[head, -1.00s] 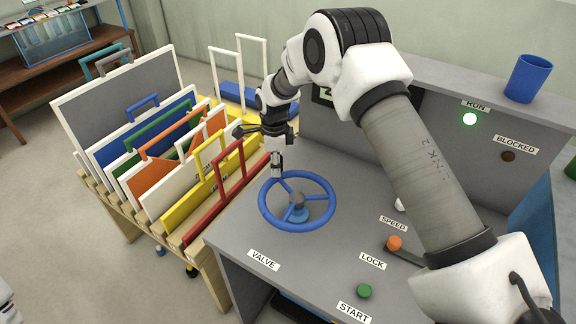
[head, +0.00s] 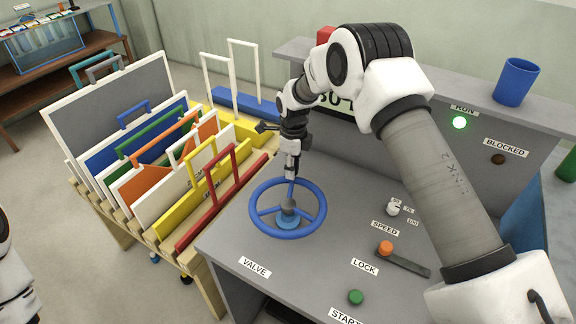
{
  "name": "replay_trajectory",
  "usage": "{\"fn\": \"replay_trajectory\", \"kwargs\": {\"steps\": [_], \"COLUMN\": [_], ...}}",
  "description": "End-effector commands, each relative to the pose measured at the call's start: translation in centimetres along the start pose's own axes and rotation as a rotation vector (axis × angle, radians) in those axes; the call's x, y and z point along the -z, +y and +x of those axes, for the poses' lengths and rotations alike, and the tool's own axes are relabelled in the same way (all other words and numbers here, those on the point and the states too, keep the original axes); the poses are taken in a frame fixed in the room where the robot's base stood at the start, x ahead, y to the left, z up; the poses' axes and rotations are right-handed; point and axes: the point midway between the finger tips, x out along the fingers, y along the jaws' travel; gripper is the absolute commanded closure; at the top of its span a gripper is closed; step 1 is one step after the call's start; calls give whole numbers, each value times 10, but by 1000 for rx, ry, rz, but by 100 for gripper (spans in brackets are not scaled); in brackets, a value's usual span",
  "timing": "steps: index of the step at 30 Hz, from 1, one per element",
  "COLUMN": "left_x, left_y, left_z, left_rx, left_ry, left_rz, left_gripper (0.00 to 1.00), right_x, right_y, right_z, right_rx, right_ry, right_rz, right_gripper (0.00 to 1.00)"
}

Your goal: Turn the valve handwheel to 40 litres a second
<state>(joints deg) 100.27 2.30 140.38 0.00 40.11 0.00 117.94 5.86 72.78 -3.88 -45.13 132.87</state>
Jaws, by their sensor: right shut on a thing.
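The blue valve handwheel (head: 288,233) lies flat on the grey console, behind the VALVE label (head: 255,267). My right gripper (head: 291,176) is shut on the wheel's rim at its far side, pointing down. A display (head: 338,99) on the console's back panel is largely hidden behind my right arm; only "30" or similar digits and part of a letter show, so I cannot read it surely. My left gripper is out of view; only a part of my left arm shows at the left edge.
A rack of coloured panels (head: 150,150) stands close on the left.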

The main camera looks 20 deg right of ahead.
Motion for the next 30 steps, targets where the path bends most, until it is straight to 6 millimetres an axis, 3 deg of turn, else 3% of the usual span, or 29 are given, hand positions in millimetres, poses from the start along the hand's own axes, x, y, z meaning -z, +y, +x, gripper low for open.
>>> {"fn": "replay_trajectory", "kwargs": {"steps": [18,19,20,21,30], "left_x": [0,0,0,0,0], "left_y": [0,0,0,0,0], "left_z": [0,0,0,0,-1], "left_rx": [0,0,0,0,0], "left_ry": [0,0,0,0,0], "left_rz": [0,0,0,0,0], "left_gripper": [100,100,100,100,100], "right_x": [7,7,7,7,5], "right_y": [3,3,2,2,0], "right_z": [5,4,4,4,-1], "right_rx": [-11,-11,-10,-9,-2], "right_ry": [9,9,9,8,2], "right_rz": [-2,-2,-2,-2,-1], "right_gripper": [100,56,46,42,42]}}
